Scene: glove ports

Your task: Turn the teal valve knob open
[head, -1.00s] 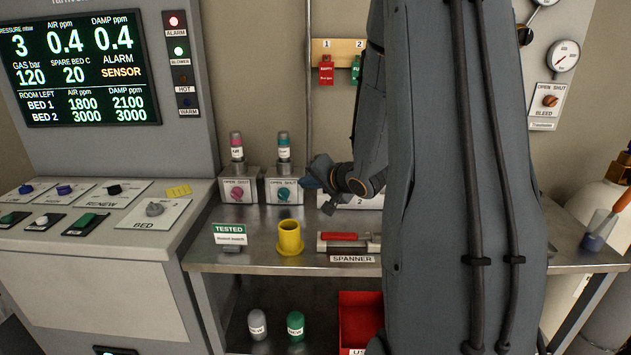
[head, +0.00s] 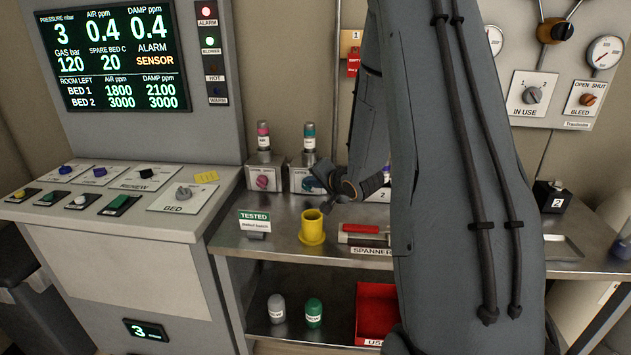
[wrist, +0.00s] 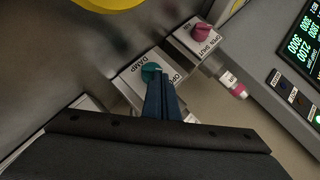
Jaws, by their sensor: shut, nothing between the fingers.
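The teal valve knob (head: 309,183) sits on the front of a small grey box on the bench, below an upright teal-capped vial (head: 309,137). The wrist view shows the knob (wrist: 150,72) and its box (wrist: 133,80), labelled DAMP, with OPEN partly visible. My gripper (head: 318,175) is in front of the box and partly covers it in the head view. In the wrist view my blue fingers (wrist: 158,82) are closed together, with nothing between them. Their tips are right beside the teal knob, overlapping its edge; I cannot tell whether they touch.
A pink knob (head: 262,182) on a similar box stands just left, also in the wrist view (wrist: 202,32). My arm hides the bench's middle right.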

